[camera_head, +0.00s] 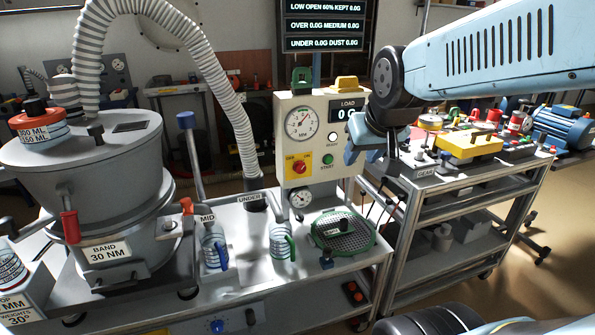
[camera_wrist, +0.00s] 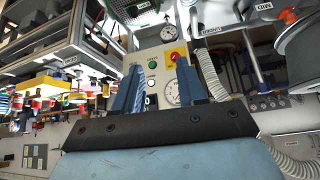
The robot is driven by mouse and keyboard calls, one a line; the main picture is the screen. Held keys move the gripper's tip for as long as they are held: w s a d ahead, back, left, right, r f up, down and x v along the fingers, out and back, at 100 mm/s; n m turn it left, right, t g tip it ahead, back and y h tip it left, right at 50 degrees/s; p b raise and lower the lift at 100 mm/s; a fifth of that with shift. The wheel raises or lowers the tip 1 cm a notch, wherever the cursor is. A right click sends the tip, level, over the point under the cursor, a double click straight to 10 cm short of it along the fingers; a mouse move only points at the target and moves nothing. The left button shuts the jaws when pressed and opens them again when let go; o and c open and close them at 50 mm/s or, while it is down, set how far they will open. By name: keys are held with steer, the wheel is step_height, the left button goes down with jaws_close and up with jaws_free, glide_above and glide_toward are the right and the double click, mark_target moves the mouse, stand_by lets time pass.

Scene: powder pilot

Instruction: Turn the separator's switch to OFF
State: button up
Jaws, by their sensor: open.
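The separator's control panel (camera_head: 318,120) stands upright in the middle of the head view. Its switch (camera_head: 299,167) is a red knob on a yellow plate at the panel's lower left, beside a green START button (camera_head: 327,160). I cannot tell which way the knob points. My gripper (camera_head: 368,157) is open and empty, to the right of the panel. In the wrist view, which is upside down, my gripper (camera_wrist: 160,66) has its two blue fingers apart, with the panel beyond them. There the red switch (camera_wrist: 174,57) shows near the right fingertip, with a gap in depth that I cannot judge.
The grey separator drum (camera_head: 85,155) stands at the left, with a ribbed hose (camera_head: 225,90) arching behind. Jugs (camera_head: 281,243) and a round green-rimmed sieve (camera_head: 343,235) sit on the bench below the panel. A cart (camera_head: 450,195) with tools stands at the right.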

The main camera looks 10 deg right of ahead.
mark_target(301, 171)
steer(key=o, duration=0.5)
steer(key=w+f, duration=0.1)
steer(key=w, duration=0.3)
steer(key=w+f+t, duration=0.1)
steer(key=w+f, duration=0.1)
steer(key=w, duration=0.2)
steer(key=w+f+t, duration=0.1)
steer(key=w, duration=0.3)
steer(key=shift+w+d+f, duration=0.15)
steer(key=shift+w+d, duration=0.1)
steer(key=shift+d, duration=0.05)
steer(key=shift+o, duration=0.2)
steer(key=w+f+t+y, duration=0.1)
steer(key=w+f+t, duration=0.5)
steer(key=w+f, duration=0.85)
step_height(301, 171, down, 9)
steer(key=a+t+y, duration=0.1)
steer(key=t+y, duration=0.1)
steer(key=t, duration=0.1)
steer(key=shift+h, duration=0.3)
steer(key=w, duration=0.4)
steer(key=w+a, duration=0.1)
steer(key=w, duration=0.4)
steer(key=w+a, duration=0.1)
steer(key=w, duration=0.4)
steer(key=shift+w+a+r, duration=0.1)
steer(key=shift+w+r, duration=0.1)
steer(key=shift+c, duration=0.4)
steer(key=c, duration=1)
